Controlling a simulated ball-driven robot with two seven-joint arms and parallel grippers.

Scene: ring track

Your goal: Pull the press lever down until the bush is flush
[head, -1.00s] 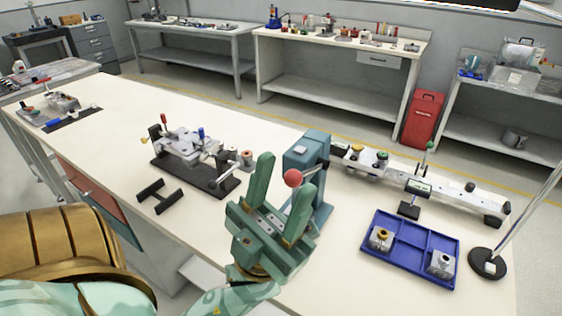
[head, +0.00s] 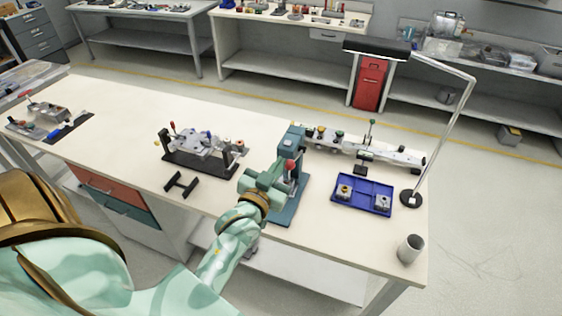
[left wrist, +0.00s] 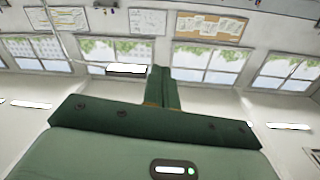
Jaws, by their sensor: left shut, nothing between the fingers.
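The teal press (head: 293,136) stands near the front edge of the bench, its base (head: 284,214) flat on the top. The red ball of its lever (head: 291,164) shows in front of the press column. My left gripper (head: 276,172) is in front of the press, close to the ball; I cannot tell whether it touches the lever. Its fingers are shut with nothing between them; they also show closed together in the left wrist view (left wrist: 163,88). The bush in the press cannot be made out behind my gripper. My right gripper is not in view.
A blue tray (head: 361,208) with metal blocks lies right of the press. A desk lamp (head: 411,198) and a grey cup (head: 410,249) stand at the right. A long rail fixture (head: 390,155) lies behind. A clamp fixture (head: 205,150) and a black bracket (head: 181,185) lie left.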

